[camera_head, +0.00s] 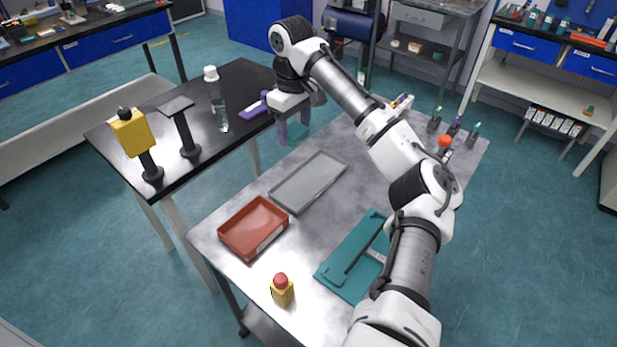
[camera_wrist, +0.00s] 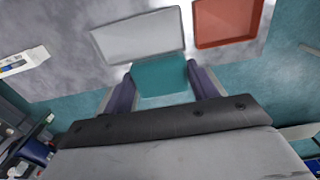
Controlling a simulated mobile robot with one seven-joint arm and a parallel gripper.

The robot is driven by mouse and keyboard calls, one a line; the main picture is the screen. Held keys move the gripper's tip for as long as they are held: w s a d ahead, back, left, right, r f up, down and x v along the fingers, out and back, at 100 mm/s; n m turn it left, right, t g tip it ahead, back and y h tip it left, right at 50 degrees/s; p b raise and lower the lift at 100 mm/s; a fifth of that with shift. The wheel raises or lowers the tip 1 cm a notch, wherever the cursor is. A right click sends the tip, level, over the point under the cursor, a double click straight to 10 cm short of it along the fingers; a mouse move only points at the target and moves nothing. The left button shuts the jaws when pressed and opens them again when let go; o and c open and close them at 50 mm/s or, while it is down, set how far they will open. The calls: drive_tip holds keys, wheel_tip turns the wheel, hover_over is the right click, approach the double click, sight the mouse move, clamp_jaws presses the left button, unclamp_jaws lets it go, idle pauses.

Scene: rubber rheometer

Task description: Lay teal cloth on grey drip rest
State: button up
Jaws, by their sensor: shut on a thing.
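The teal cloth (camera_wrist: 160,76) shows as a flat teal piece between the two purple fingers of my gripper (camera_wrist: 162,90) in the wrist view. My gripper is shut on it. In the head view my gripper (camera_head: 293,130) hangs beyond the far left edge of the steel table, near the black table, and the cloth is hard to make out there. The grey drip rest (camera_head: 308,182) appears to be the shallow grey tray on the steel table; it also shows in the wrist view (camera_wrist: 138,36), with its bare surface visible. The gripper is apart from it.
A red tray (camera_head: 253,227) lies beside the grey tray. A teal mat (camera_head: 343,272), a yellow red-topped object (camera_head: 282,290) and several bottles are on the steel table. A clear bottle (camera_head: 216,100), purple-handled tool (camera_head: 253,108) and two stands occupy the black table (camera_head: 245,78).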

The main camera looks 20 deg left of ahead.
hover_over(297, 193)
wheel_tip(297, 193, down, 13)
drive_tip(key=shift+f, duration=0.15)
drive_tip(key=shift+f+p, duration=0.85)
drive_tip(key=shift+f, duration=1.75)
drive_tip(key=shift+f, duration=0.15)
drive_tip(key=o, duration=0.9)
drive_tip(key=shift+o, duration=0.2)
wheel_tip(297, 193, up, 12)
drive_tip(key=b, duration=0.1)
